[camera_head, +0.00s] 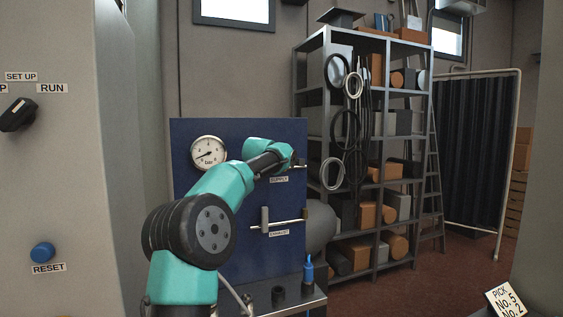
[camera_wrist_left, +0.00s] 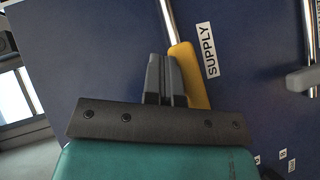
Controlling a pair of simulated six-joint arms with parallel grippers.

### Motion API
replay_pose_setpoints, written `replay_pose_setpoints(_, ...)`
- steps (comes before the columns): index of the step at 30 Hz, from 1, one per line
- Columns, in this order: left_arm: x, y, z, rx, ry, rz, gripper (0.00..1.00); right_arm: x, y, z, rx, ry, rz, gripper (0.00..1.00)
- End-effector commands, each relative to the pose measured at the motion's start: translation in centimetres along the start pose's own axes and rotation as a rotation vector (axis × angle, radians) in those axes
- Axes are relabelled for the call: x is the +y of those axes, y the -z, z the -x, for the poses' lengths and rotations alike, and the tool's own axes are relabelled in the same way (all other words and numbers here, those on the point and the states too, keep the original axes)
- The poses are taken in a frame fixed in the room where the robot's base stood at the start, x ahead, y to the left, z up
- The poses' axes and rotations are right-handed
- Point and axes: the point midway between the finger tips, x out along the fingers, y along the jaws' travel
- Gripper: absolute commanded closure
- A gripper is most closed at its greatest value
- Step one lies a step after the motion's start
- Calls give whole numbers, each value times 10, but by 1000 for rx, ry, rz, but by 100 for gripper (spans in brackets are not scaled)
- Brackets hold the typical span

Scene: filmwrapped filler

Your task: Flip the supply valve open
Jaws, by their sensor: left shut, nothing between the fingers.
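The supply valve's yellow handle (camera_wrist_left: 190,75) shows in the left wrist view, lying roughly in line with its silver pipe (camera_wrist_left: 168,18). The SUPPLY label (camera_wrist_left: 209,50) is beside it, and also shows below my arm's end in the head view (camera_head: 279,179). My left gripper (camera_wrist_left: 165,62) is shut and empty, its fingers just left of the handle in the wrist view. I cannot tell whether they touch it. In the head view, my teal arm hides most of the supply valve and the fingers. My right gripper is not in view.
The blue panel (camera_head: 247,262) carries a pressure gauge (camera_head: 209,153) and, lower down, an exhaust valve whose grey handle (camera_head: 265,218) stands across its pipe. A ledge below holds a blue fitting (camera_head: 308,269). A cabinet with a knob (camera_head: 17,115) and blue button (camera_head: 42,252) stands left.

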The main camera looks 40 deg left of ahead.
Motion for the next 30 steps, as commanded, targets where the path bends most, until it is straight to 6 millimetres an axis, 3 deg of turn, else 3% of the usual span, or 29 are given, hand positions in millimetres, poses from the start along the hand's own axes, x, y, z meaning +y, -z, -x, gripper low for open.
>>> replay_pose_setpoints(16,3,3,1,2,2,0,100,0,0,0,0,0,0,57)
replay_pose_setpoints(30,34,25,22,15,4,4,100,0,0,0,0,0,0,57)
